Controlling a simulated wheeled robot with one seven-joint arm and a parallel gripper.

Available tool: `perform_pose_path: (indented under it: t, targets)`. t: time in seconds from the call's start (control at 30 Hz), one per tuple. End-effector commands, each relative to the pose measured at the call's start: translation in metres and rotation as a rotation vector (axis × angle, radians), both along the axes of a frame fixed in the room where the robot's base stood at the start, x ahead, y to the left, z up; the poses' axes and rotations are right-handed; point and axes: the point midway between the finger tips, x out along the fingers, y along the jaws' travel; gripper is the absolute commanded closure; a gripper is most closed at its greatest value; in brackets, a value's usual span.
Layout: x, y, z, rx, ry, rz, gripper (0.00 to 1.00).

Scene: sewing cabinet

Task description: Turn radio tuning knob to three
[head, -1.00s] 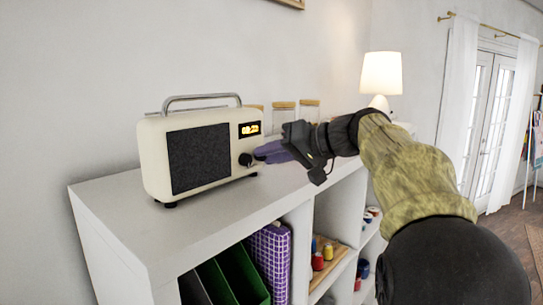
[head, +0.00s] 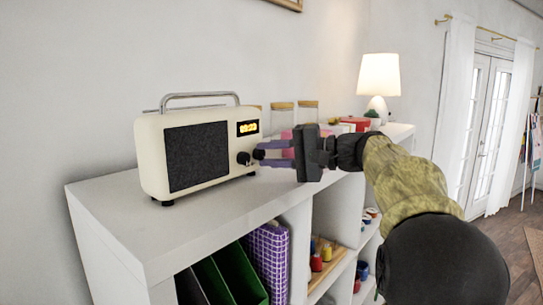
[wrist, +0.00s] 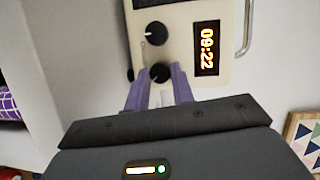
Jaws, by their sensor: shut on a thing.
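The cream radio (head: 150,160) stands on top of the white cabinet, with a dark speaker grille and a lit orange display (wrist: 206,48), which reads 09:22 in the wrist view. Two black knobs sit on its front below the display. The left knob (head: 243,158) is free; it is the upper knob (wrist: 156,33) in the wrist view. My gripper (head: 262,153) reaches the right knob (wrist: 160,72) from the right, its purple fingers one on each side, shut on it. Which knob is the tuning knob, and any number marks, I cannot make out.
Glass jars (head: 282,116) with wooden lids stand behind my gripper. A lit lamp (head: 378,80) and a red box (head: 355,123) are farther back on the right. The cabinet top (head: 215,213) in front of the radio is clear. Green and purple folders fill a shelf below.

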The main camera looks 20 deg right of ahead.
Motion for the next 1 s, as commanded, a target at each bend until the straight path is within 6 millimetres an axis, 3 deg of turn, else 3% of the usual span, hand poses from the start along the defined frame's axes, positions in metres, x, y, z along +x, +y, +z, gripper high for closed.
perform_pose_path:
  t: [0.47,0.5,0.53,1.0]
  targets:
    - [0.0004,-0.0007,-0.0009,0.020,0.016,-0.002,0.99]
    - [0.0004,-0.0007,-0.0009,0.019,0.016,-0.002,0.74]
    - [0.0004,-0.0007,-0.0009,0.019,0.016,-0.002,0.68]
    - [-0.0050,-0.0094,-0.0006,0.018,0.013,-0.002,0.67]
